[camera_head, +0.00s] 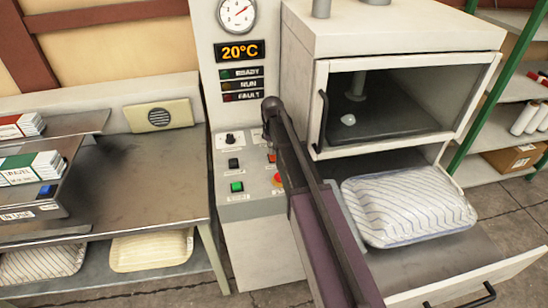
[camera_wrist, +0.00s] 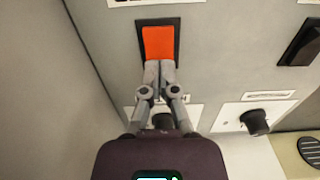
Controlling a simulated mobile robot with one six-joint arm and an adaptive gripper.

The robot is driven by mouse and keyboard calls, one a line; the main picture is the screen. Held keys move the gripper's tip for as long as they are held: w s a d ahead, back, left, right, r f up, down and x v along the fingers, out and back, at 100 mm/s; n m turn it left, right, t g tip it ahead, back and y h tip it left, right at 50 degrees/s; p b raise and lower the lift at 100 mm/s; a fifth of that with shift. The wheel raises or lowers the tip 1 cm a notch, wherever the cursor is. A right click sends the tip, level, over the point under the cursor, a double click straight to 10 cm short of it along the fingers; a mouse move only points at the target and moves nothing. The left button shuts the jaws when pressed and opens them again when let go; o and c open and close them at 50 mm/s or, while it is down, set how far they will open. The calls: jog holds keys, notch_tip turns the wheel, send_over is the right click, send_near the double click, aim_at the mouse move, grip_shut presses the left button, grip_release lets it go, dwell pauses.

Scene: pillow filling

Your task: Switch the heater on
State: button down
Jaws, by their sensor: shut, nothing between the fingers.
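An orange rocker switch (camera_wrist: 158,43) in a black frame sits on the grey control panel in the wrist view. It partly shows in the head view (camera_head: 271,158) beside my arm. Its label is not readable, so I cannot tell for certain that it is the heater's. My gripper (camera_wrist: 159,68) is shut and empty, with its fingertips together at the lower edge of the orange switch in the wrist view. I cannot tell whether they touch or press it. In the head view my arm crosses the panel. The display (camera_head: 240,51) reads 20°C.
A black rocker (camera_wrist: 301,42) and a black knob (camera_wrist: 255,122) are close by. A green button (camera_head: 237,187) and a red button (camera_head: 278,179) are on the panel. A striped pillow (camera_head: 409,205) lies in the open drawer at right. A bench (camera_head: 150,185) stands at left.

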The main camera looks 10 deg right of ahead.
jog(key=shift+f, duration=0.25)
jog(key=shift+r, duration=0.15)
jog(key=shift+r+p, duration=3.4)
jog(key=s, duration=2.4)
jog(key=shift+s+d, duration=0.15)
notch_tip(320, 180, up, 12)
jog(key=p, duration=1.2)
jog(key=shift+r, duration=0.15)
